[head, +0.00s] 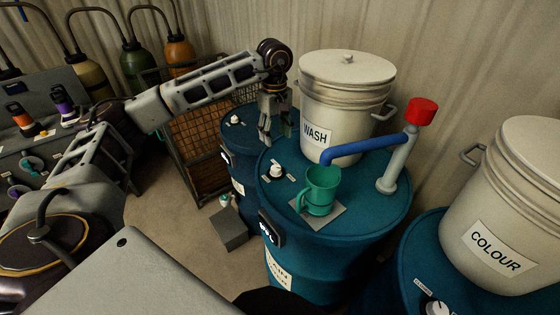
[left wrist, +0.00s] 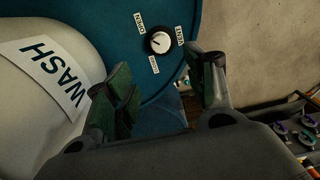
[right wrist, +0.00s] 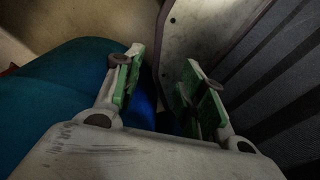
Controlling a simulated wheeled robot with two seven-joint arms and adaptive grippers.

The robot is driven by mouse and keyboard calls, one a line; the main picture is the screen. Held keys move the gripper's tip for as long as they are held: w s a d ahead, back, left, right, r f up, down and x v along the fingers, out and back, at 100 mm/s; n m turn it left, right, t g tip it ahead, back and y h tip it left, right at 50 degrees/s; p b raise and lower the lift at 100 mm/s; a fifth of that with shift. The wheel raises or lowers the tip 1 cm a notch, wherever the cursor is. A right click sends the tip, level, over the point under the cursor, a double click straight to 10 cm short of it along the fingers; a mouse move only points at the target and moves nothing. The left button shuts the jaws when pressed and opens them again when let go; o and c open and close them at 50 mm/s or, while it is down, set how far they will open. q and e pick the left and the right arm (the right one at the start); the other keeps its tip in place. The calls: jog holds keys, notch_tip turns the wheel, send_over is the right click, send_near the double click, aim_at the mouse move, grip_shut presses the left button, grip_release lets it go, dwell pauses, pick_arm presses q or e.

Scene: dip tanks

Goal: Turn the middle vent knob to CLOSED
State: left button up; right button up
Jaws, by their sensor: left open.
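The middle vent knob (head: 276,170) is a small white dial on top of the middle blue drum (head: 370,208), left of the green jug. In the left wrist view the knob (left wrist: 158,42) has an OPEN label at its upper left, a VENT label at its right and a small third label below. Its exact pointer direction is hard to tell. My left gripper (head: 277,133) is open and empty, beyond the knob and left of the WASH bucket, apart from the knob. My right gripper (right wrist: 163,85) is open and empty beside a blue drum.
The WASH bucket (head: 345,95), green jug (head: 320,190) and blue spout with red cap (head: 421,111) stand on the middle drum. Other knobs sit on the far drum (head: 235,119) and the near right drum (head: 437,308). The COLOUR bucket (head: 510,200) is at right. A wire cage (head: 195,150) stands behind.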

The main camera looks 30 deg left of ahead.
pick_arm(q)
jog(key=p, duration=0.3)
send_near(276, 168)
notch_tip(276, 168, down, 7)
jog(key=shift+a+f, duration=0.1)
jog(key=shift+f, duration=0.8)
pick_arm(e)
jog(key=r, duration=0.3)
jog(key=shift+s+d, duration=0.1)
jog(key=shift+s, duration=0.25)
pick_arm(q)
jog(key=shift+c, duration=0.5)
jog(key=c, duration=0.9)
